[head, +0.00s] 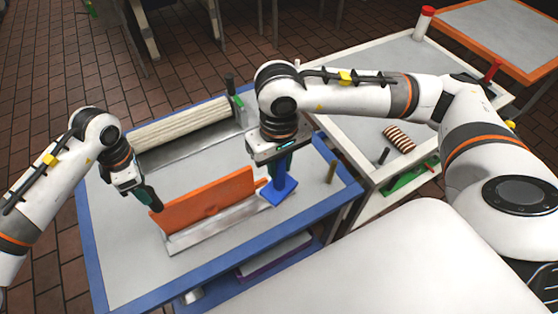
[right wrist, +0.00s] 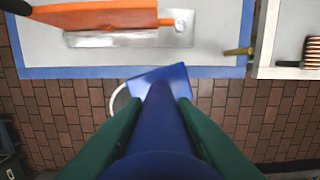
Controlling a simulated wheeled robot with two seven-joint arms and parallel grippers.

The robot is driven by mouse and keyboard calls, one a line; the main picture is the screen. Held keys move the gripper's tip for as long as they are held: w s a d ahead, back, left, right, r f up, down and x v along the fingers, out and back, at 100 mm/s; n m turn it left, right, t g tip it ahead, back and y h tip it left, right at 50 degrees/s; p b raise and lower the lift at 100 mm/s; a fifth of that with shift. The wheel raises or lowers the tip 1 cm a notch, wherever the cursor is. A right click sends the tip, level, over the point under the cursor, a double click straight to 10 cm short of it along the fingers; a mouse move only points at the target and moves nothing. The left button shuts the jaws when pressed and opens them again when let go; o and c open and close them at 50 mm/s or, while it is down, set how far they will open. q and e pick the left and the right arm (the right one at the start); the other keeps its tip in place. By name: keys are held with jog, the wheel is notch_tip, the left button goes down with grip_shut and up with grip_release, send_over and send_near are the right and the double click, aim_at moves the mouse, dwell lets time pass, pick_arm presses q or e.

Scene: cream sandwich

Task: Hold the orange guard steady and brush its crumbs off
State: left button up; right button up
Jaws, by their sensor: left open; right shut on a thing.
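The orange guard (head: 207,201) stands upright along a metal base plate on the blue-edged table; it also shows in the right wrist view (right wrist: 100,15). My left gripper (head: 150,199) is open at the guard's left end; I cannot tell whether it touches the guard. My right gripper (head: 277,172) is shut on the handle of a blue brush (head: 279,191). The brush is beyond the guard's right end, and its handle shows between green fingers in the right wrist view (right wrist: 160,110). I cannot make out crumbs on the guard.
A pale ribbed roller (head: 185,124) lies behind the guard. A brass-coloured post (head: 332,171) stands near the table's right edge. A white side table (head: 365,125) to the right carries a striped brown roll (head: 398,138). The table left of the guard is clear.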

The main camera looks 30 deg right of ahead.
pick_arm(q)
notch_tip(320, 180, down, 6)
jog(key=shift+f+b, duration=0.25)
jog(key=shift+b, duration=1)
pick_arm(e)
notch_tip(320, 180, down, 3)
jog(key=shift+r, duration=0.1)
pick_arm(q)
jog(key=shift+w+f, duration=0.15)
jog(key=shift+f, duration=0.15)
pick_arm(e)
jog(key=shift+w, duration=0.1)
pick_arm(q)
jog(key=shift+r, duration=0.1)
jog(key=shift+c, duration=1.4)
grip_shut()
jog(key=shift+o, duration=1.4)
grip_release()
